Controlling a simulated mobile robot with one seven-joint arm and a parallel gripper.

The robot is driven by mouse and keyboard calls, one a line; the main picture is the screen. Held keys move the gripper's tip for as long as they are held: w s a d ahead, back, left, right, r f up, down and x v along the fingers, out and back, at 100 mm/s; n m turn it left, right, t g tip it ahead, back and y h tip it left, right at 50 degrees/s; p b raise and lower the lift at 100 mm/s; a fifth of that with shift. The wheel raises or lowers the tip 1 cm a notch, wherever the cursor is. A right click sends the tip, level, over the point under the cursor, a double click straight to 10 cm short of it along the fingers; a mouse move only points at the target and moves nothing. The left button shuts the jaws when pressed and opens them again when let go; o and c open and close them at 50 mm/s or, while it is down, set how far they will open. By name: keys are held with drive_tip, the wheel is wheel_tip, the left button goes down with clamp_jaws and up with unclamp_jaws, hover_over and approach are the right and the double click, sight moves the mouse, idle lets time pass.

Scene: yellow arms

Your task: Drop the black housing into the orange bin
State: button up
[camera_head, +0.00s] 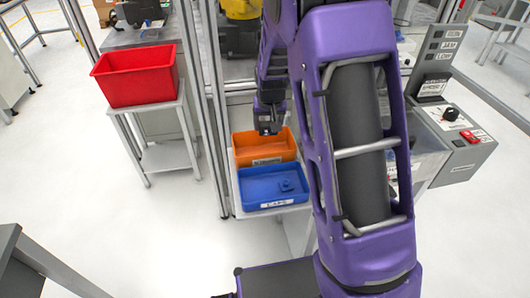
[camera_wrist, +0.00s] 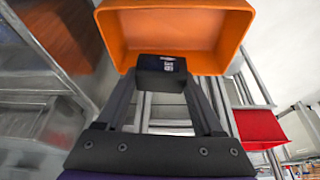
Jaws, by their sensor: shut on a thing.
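The black housing (camera_wrist: 161,68), a small dark block with a white marking, sits between the fingertips of my gripper (camera_wrist: 162,84) in the wrist view. The gripper is shut on it. The orange bin (camera_wrist: 228,28) opens just beyond the housing in that view. In the head view, my gripper (camera_head: 267,127) points down over the back part of the orange bin (camera_head: 243,158), which carries a white label on its front. The housing is too small and dark to tell apart from the gripper there.
A blue bin (camera_head: 262,200) labelled CAPS, with a small blue piece inside, stands directly in front of the orange bin. A red bin (camera_head: 136,76) sits on a separate stand to the left. Metal frame posts (camera_head: 212,90) rise just left of the bins. A control box (camera_head: 455,135) is at right.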

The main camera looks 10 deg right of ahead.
sight(268, 134)
drive_tip(key=shift+f+b, duration=1)
drive_tip(key=shift+f, duration=0.95)
drive_tip(key=o, duration=1.3)
drive_tip(key=shift+o, duration=0.2)
drive_tip(key=d+p+v, duration=0.1)
drive_tip(key=p+v, duration=0.1)
drive_tip(key=v, duration=1.5)
drive_tip(key=shift+a+r, duration=0.25)
drive_tip(key=shift+a, duration=0.15)
drive_tip(key=shift+s, duration=0.1)
